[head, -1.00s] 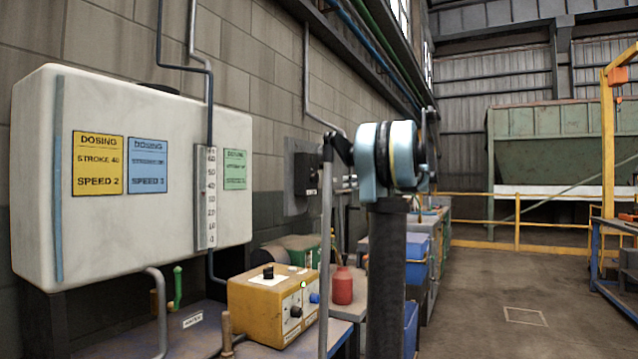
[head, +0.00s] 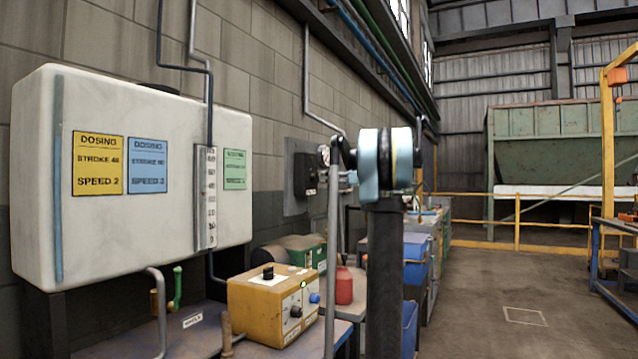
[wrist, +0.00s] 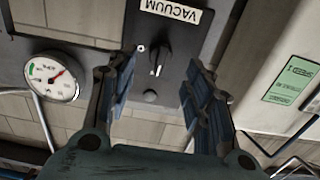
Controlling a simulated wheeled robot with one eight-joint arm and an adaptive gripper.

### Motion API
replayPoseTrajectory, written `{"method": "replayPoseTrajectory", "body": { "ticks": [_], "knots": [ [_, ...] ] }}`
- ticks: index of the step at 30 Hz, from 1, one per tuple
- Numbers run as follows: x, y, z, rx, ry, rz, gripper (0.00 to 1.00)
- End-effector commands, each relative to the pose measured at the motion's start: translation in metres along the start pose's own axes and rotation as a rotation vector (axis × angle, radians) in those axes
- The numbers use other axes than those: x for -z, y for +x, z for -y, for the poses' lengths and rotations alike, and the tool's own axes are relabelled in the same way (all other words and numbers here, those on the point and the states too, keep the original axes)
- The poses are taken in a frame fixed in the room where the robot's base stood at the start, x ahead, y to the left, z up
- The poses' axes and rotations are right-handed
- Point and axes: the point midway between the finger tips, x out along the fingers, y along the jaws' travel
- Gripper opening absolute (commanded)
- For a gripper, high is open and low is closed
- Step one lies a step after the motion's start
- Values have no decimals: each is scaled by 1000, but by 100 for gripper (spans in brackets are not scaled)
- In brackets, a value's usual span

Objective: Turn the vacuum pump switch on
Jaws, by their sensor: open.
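The vacuum switch (wrist: 156,52) is a black rotary knob with a pale pointer mark on a dark panel (wrist: 185,55), in the upper middle of the wrist view. A white label reading VACUUM (wrist: 171,11) appears upside down above it. My gripper (wrist: 158,82) is open, with its blue-padded fingers to either side of and nearer than the knob. Nothing is between the fingers, and I see no contact with the knob. In the head view the dark switch box (head: 304,174) shows on the wall; my arm hides the gripper.
A round gauge (wrist: 52,77) sits left of the panel in the wrist view. In the head view, a large white tank (head: 110,230), a yellow control box (head: 262,310) and a red container (head: 344,285) stand at the left bench. The floor at right (head: 480,305) is clear.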

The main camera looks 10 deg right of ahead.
Motion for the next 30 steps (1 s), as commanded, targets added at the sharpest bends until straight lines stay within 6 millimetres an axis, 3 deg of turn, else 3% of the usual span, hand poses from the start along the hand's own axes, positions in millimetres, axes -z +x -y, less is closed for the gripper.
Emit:
{"method": "replayPoseTrajectory", "body": {
  "ticks": [3, 9, 23, 29, 30],
  "knots": [
    [0, 22, 0, 3, 0, 0, 47],
    [0, 45, 1, 3, 0, 0, 47],
    [0, 55, 0, 1, 0, 0, 47],
    [0, 54, 0, 1, 0, 0, 2],
    [0, 54, 0, 0, 0, 0, 2]
  ]
}}
